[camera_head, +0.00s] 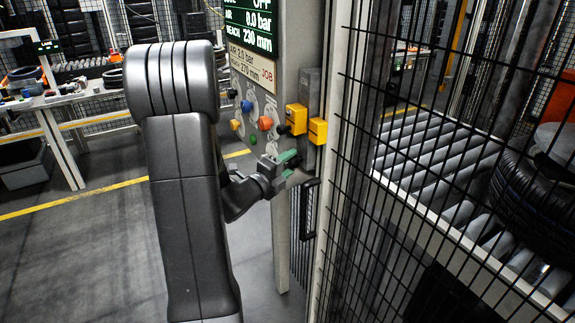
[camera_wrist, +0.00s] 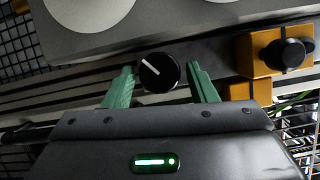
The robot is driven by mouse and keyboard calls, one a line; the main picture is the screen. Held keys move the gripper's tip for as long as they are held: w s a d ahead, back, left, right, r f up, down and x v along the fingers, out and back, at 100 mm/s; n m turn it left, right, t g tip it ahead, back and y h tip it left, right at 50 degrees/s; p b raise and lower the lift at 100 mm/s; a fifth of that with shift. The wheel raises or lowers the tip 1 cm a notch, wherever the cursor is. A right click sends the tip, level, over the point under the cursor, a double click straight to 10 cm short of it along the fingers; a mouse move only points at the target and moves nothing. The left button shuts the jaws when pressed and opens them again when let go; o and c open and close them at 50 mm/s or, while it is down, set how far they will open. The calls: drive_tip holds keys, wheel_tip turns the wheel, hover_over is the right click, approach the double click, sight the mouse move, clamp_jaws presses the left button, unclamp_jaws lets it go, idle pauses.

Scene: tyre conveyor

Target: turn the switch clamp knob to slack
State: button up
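A round black knob (camera_wrist: 160,74) with a white pointer line shows in the wrist view, on a dark panel strip. Its pointer slants to the upper left. My gripper (camera_head: 291,163) is open at the lower part of the control panel. In the wrist view its green fingers (camera_wrist: 160,70) stand on either side of the knob, with a small gap at each side. I cannot tell how deep the fingertips reach along it. In the head view this knob is not clearly seen behind my gripper. No label for slack is readable.
The control panel (camera_head: 246,68) carries a screen and several coloured buttons. Yellow blocks (camera_head: 318,131) stick out just above my gripper, one with a black knob (camera_wrist: 289,53). A black mesh fence (camera_head: 400,190) stands close on the right, before a roller conveyor (camera_head: 432,175) with a tyre (camera_head: 535,205).

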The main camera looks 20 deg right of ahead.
drive_tip(key=c, duration=0.7)
drive_tip(key=shift+r, duration=0.1)
drive_tip(key=n+p, duration=0.1)
drive_tip(key=n+y+p, duration=0.1)
drive_tip(key=n, duration=0.1)
drive_tip(key=shift+r+g+p, duration=0.25)
drive_tip(key=shift+g+p, duration=0.15)
drive_tip(key=shift+n+g+y+p, duration=0.4)
drive_tip(key=shift+n+g+p, duration=0.1)
drive_tip(key=shift+n+p, duration=0.7)
drive_tip(key=shift+f, duration=0.1)
drive_tip(key=o, duration=1)
drive_tip(key=shift+a, duration=0.15)
